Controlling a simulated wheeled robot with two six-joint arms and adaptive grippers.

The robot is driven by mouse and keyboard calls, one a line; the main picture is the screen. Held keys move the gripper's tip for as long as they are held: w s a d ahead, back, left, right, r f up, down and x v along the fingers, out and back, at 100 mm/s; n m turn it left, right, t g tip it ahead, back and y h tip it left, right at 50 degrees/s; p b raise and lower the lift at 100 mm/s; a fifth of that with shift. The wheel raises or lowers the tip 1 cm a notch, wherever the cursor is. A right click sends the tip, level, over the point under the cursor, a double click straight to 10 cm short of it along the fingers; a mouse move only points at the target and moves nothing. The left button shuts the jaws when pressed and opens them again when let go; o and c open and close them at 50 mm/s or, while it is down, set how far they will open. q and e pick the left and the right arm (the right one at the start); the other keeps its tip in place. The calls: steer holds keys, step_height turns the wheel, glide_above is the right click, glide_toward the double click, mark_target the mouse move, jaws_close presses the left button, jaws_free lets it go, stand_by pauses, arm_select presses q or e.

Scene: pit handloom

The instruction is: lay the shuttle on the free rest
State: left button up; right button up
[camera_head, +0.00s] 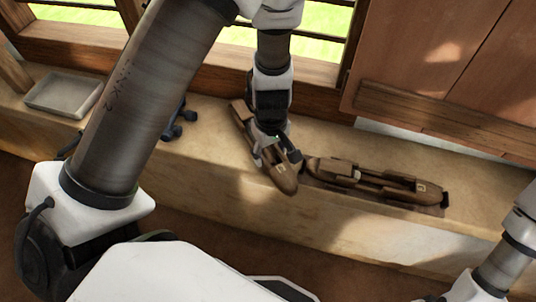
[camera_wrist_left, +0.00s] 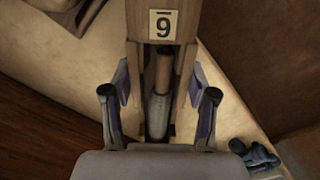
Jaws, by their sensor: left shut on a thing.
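My left gripper (camera_head: 268,146) is shut on a brown wooden shuttle (camera_head: 286,178), which it holds slantwise over the pale ledge, one pointed end towards the front edge. In the left wrist view the gripper (camera_wrist_left: 160,88) has one finger on each side of the shuttle (camera_wrist_left: 188,60). A pale bobbin sits in the shuttle's slot, and a number label is near one end. A second shuttle (camera_head: 405,185) lies on the ledge to the right, on a thin dark base. I cannot make out a free rest; the held shuttle and arm hide part of the ledge.
The ledge (camera_head: 345,235) runs below a barred window and wooden panels. A shallow grey tray (camera_head: 62,94) stands at its left. A dark blue object (camera_head: 180,124) lies behind my left arm; it also shows in the left wrist view (camera_wrist_left: 255,155). Part of my right arm shows at lower right.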

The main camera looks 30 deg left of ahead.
arm_select(q)
steer(key=shift+f, duration=0.35)
steer(key=shift+r, duration=0.1)
steer(key=shift+f, duration=0.25)
steer(key=o, duration=1.4)
steer(key=shift+r, duration=0.1)
arm_select(e)
steer(key=shift+f, duration=0.45)
